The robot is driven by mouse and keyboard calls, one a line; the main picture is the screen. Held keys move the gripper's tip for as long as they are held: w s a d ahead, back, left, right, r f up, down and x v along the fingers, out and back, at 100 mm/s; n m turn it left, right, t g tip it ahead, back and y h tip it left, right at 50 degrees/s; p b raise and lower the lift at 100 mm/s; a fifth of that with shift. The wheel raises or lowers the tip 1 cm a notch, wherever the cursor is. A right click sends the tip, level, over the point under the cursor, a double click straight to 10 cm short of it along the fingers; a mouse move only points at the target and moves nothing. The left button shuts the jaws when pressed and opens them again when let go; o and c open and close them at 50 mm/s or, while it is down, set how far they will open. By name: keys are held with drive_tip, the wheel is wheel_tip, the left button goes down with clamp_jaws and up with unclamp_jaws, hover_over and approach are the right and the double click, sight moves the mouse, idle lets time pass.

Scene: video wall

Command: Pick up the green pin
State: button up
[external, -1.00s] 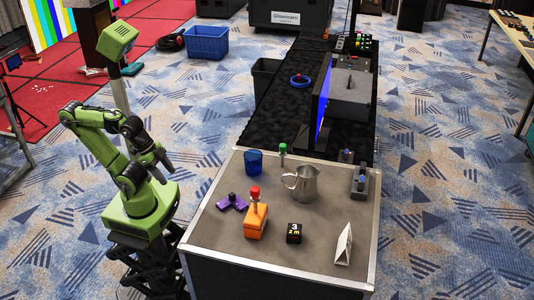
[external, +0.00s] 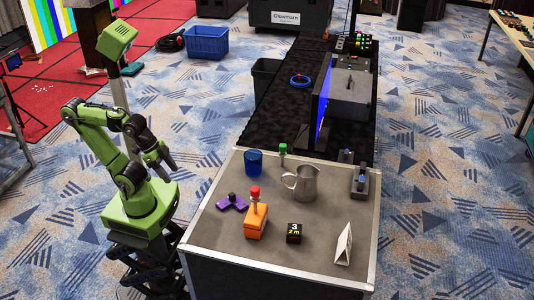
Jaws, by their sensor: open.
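The green pin (external: 282,149) stands upright near the back edge of the grey table top (external: 215,262), between the blue cup and the metal pitcher. Its top is green and its lower part is paler. My gripper (external: 164,173) is open and empty, off the left side of the table. It points downward and is well apart from the pin.
A blue cup (external: 253,162) stands left of the pin, and a metal pitcher (external: 303,184) stands right and in front of it. Nearer are a purple piece (external: 232,202), an orange block with a red-topped pin (external: 256,221), a black cube (external: 294,233) and a white folded card (external: 343,246).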

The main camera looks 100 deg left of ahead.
drive_tip(key=w+a+r+n+y+p, duration=0.1)
drive_tip(key=w+a+r+n+p, duration=0.25)
drive_tip(key=w, duration=0.55)
drive_tip(key=n+y+p, duration=0.8)
drive_tip(key=n+y, duration=0.1)
drive_tip(key=y, duration=0.3)
approach(281, 148)
drive_tip(key=p+x, duration=0.2)
drive_tip(key=x, duration=0.9)
drive_tip(key=shift+a+f+p, duration=0.15)
drive_tip(key=shift+p, duration=0.15)
drive_tip(key=shift+w+a+f, duration=0.1)
drive_tip(key=shift+a+f, duration=0.05)
drive_tip(key=shift+c, duration=1.4)
drive_tip(key=c, duration=0.8)
